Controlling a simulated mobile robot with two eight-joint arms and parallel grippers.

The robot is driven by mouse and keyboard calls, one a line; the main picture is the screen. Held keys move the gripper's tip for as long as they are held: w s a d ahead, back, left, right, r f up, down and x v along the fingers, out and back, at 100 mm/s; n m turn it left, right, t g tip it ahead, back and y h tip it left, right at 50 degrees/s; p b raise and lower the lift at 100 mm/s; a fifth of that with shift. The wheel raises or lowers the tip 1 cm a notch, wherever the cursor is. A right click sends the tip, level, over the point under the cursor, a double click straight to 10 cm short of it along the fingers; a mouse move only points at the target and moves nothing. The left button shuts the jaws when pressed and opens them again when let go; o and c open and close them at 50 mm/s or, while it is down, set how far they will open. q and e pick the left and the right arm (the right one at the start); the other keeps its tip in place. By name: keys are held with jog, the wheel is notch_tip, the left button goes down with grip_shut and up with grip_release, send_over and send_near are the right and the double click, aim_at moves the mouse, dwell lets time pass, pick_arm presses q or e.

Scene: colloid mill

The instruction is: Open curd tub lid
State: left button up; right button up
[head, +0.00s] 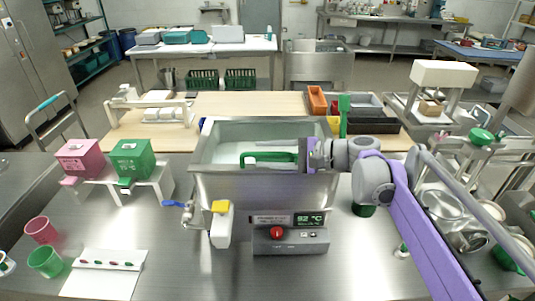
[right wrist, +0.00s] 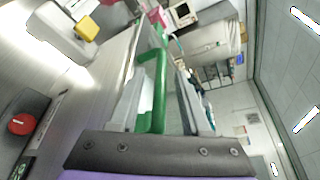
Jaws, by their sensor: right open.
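A stainless steel tub (head: 214,190) stands in the middle of the counter, with a pale whitish surface inside its rim. A green bar-like handle (head: 268,157) lies across the tub's opening; whether it belongs to a lid I cannot tell. My right gripper (head: 303,152) reaches in from the right, over the tub, at the handle's right end. In the right wrist view the green handle (right wrist: 155,95) runs between the two fingers of my open right gripper (right wrist: 168,88). I cannot tell whether either finger touches it. My left gripper is out of view.
A control box with a red knob (head: 277,233) and a yellow-topped white tap unit (head: 221,222) stand at the tub's front. Pink (head: 78,158) and green (head: 133,160) boxes sit on a white stand at left. Coloured bins (head: 317,101) stand behind right. The front left counter is partly free.

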grip_shut()
dwell(1.4)
